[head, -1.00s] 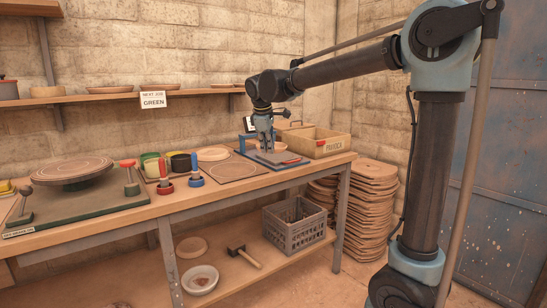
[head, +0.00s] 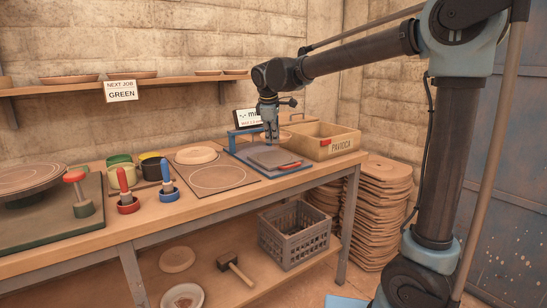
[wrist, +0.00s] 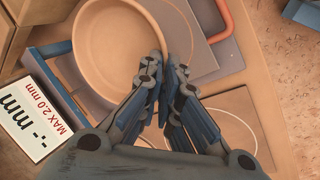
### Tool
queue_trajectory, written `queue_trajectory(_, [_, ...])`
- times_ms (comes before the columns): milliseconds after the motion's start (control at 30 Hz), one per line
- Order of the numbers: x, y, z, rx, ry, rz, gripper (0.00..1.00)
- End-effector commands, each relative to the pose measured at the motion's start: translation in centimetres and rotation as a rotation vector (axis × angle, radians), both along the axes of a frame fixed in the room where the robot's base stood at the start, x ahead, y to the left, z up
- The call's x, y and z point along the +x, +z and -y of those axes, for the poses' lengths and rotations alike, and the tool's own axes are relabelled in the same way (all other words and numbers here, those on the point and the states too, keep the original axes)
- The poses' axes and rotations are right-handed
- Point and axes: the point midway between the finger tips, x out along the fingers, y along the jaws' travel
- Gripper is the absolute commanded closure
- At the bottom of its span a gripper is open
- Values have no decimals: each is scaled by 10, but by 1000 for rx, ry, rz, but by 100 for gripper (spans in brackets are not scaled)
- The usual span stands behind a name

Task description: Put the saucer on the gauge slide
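The saucer (wrist: 112,38) is a round tan dish with a raised rim, large in the wrist view. My gripper (wrist: 168,66) has its fingers close together at the saucer's right rim, one on each side, and appears shut on it. The gauge slide (wrist: 208,52) is a grey plate with a red-orange handle, partly hidden below the saucer. In the head view my gripper (head: 272,138) is over the back of the gauge slide (head: 276,158), in the blue gauge frame. The saucer is hard to make out there; its height above the slide cannot be told.
A blue gauge frame bar (wrist: 57,72) and a display card (wrist: 32,115) stand close to the saucer. A wooden crate (head: 328,142) is right of the gauge. A mat with a circle (head: 218,178) and another pale disc (head: 196,155) lie left. The shelf is behind.

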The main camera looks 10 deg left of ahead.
Motion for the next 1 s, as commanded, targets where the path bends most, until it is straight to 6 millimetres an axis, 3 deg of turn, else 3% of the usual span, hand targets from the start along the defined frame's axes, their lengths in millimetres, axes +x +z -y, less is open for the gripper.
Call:
queue_trajectory(133, [-2,-23,-4,0,6,0,100])
queue_trajectory(367, [-4,-38,-6,0,9,0,100])
queue_trajectory(633, [-4,-71,-7,0,9,0,100])
queue_trajectory(933, [-4,-75,-6,0,9,0,100])
queue_trajectory(1000, [-4,-75,-6,0,9,0,87])
